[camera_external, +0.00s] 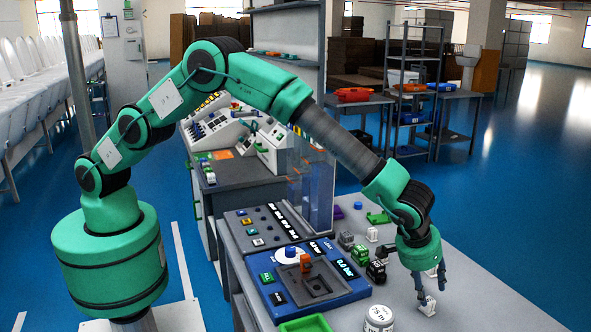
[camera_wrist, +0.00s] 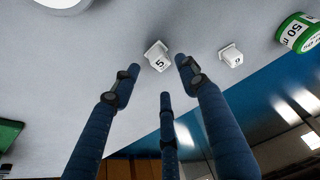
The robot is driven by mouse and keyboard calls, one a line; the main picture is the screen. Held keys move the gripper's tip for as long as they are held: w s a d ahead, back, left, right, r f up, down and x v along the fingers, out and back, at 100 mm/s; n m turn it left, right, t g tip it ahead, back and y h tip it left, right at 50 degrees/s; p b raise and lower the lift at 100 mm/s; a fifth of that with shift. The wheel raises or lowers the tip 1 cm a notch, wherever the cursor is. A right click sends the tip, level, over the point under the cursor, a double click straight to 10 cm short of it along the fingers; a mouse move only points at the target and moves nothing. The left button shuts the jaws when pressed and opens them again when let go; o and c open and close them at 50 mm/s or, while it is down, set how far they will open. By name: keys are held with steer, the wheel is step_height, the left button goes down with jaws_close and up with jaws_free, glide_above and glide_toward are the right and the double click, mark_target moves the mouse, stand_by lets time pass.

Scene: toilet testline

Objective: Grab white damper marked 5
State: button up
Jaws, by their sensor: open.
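In the wrist view, the white damper marked 5 (camera_wrist: 159,57) stands on the grey table, just past and between the spread tips of my gripper (camera_wrist: 157,70). A gap shows between the fingers and the damper. My gripper is open and empty, with three blue fingers showing. A second white damper (camera_wrist: 231,57), which seems marked 9, stands to its right. In the external view, my gripper (camera_external: 432,279) points down over the table's right part. A white damper (camera_external: 427,306) is right below it; its number is not readable there. Another white damper (camera_external: 372,234) stands farther back.
A white jar (camera_external: 379,319) stands left of the gripper in the external view. Small dark and green blocks (camera_external: 361,255) and a blue testing device (camera_external: 312,285) lie to the left. The table's front right is bare.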

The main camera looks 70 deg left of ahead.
mark_target(429, 300)
steer(key=shift+f, duration=0.1)
steer(key=shift+b+x, duration=0.75)
steer(key=shift+x, duration=1.8)
steer(key=c, duration=1.1)
